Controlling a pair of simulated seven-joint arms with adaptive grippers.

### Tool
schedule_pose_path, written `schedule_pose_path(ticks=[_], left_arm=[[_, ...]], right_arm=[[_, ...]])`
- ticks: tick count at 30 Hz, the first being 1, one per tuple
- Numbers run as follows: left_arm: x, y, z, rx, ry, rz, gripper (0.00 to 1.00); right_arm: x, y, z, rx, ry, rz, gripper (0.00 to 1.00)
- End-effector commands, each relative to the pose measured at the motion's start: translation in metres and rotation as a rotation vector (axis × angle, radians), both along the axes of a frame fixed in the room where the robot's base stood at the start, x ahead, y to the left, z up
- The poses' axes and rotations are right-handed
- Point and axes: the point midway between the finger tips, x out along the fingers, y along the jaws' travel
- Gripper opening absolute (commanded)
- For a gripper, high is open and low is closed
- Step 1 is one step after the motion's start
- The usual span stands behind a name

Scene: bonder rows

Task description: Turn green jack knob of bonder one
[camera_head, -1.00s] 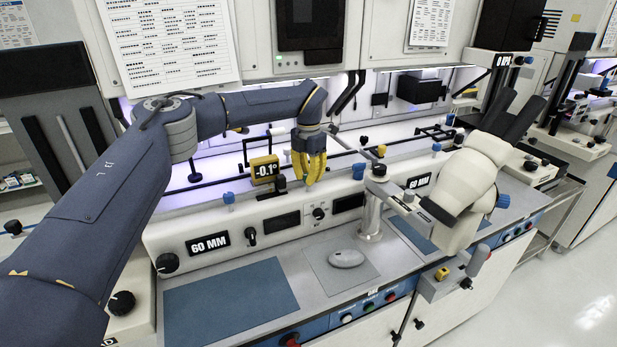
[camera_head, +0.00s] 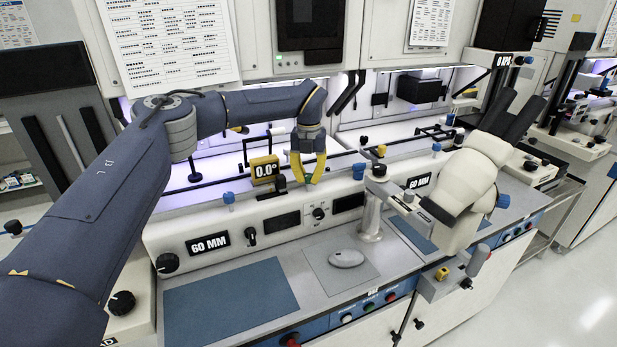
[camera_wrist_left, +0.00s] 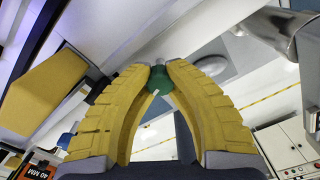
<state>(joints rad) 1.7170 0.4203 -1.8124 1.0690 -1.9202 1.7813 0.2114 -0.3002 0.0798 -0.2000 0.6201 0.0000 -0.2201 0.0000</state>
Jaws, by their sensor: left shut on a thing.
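My left gripper (camera_head: 307,181) points down at the front panel of the near bonder, its yellow fingers on either side of the green jack knob. In the left wrist view, the green knob (camera_wrist_left: 158,80) sits between the two fingertips, with a pale mark on it. The fingers are shut on it, and in the head view they mostly hide it. The yellow angle display (camera_head: 265,170) just left of the gripper reads 0.0°. My right gripper is not in view.
Blue knobs (camera_head: 229,198) and (camera_head: 358,171) stand on the panel's top on both sides of the gripper. A white microscope head (camera_head: 462,190) is at the right. A mouse (camera_head: 346,258) lies on the worktop, beside a clear blue mat (camera_head: 231,303).

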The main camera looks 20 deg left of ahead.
Motion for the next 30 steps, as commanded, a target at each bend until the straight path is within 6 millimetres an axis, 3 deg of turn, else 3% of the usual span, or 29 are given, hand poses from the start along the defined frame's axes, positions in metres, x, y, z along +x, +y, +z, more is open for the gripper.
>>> schedule_pose_path(ticks=[15,16,24,30], left_arm=[[-0.0013,-0.0002,-0.0015,0.0,0.005,0.016,0.0],[-0.0013,-0.0002,-0.0015,0.0,0.005,0.016,0.18],[-0.0006,-0.0002,-0.0007,0.0,0.002,0.015,0.48],[-0.0004,-0.0003,-0.0003,0.0,0.001,0.015,0.48]], right_arm=[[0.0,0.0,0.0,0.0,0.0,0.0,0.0],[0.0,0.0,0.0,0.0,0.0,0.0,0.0],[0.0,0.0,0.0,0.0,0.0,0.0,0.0],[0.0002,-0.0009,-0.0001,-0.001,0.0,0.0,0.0]])
